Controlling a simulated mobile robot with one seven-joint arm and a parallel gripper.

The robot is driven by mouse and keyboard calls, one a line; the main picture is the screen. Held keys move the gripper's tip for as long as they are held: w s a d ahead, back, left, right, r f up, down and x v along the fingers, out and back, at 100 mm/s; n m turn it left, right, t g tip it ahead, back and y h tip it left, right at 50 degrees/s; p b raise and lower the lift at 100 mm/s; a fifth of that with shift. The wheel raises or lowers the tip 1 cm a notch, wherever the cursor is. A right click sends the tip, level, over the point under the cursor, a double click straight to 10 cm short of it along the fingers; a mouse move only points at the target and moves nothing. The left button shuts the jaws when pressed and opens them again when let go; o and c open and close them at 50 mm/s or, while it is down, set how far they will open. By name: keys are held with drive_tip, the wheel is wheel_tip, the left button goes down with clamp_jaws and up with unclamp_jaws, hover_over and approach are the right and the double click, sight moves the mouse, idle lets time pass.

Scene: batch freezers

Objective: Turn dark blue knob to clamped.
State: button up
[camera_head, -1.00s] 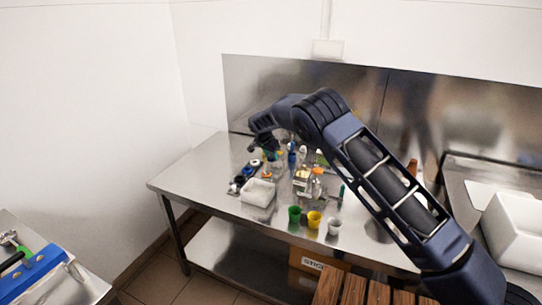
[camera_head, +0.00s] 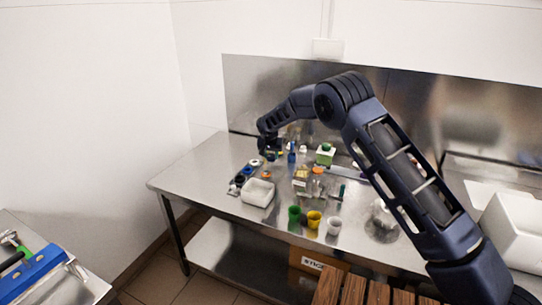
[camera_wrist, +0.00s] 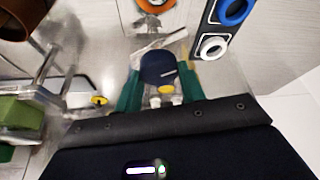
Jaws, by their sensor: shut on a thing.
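The dark blue knob (camera_wrist: 158,68) shows in the wrist view as a rounded dark cap with a pale line on it and a yellow spot (camera_wrist: 166,89) at its near edge. My gripper (camera_wrist: 160,80) has green fingers, one on each side of the knob, and is shut on it. In the head view my gripper (camera_head: 269,153) is over the back left part of the steel table (camera_head: 190,175). The knob cannot be made out there. The knob's base is partly hidden and blurred, so I cannot tell its setting.
A black panel with a blue ring (camera_wrist: 234,10) and a white ring (camera_wrist: 212,47) lies right of the knob in the wrist view. On the table are a white tub (camera_head: 258,193), a green cup (camera_head: 294,214), a yellow cup (camera_head: 314,219), a white cup (camera_head: 334,225) and several bottles.

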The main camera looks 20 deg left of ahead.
drive_tip(key=n+y, duration=0.1)
drive_tip(key=n, duration=0.2)
drive_tip(key=n+g+y, duration=0.1)
drive_tip(key=n, duration=0.2)
drive_tip(key=shift+w+d, duration=0.15)
drive_tip(key=n+g, duration=0.1)
drive_tip(key=n, duration=0.2)
drive_tip(key=n+g+y, duration=0.1)
drive_tip(key=n, duration=0.1)
drive_tip(key=shift+n, duration=0.4)
drive_tip(key=o, duration=1)
drive_tip(key=shift+c, duration=0.2)
drive_tip(key=shift+r, duration=0.1)
drive_tip(key=v, duration=1)
drive_tip(key=shift+d+r, duration=0.15)
drive_tip(key=shift+r, duration=0.1)
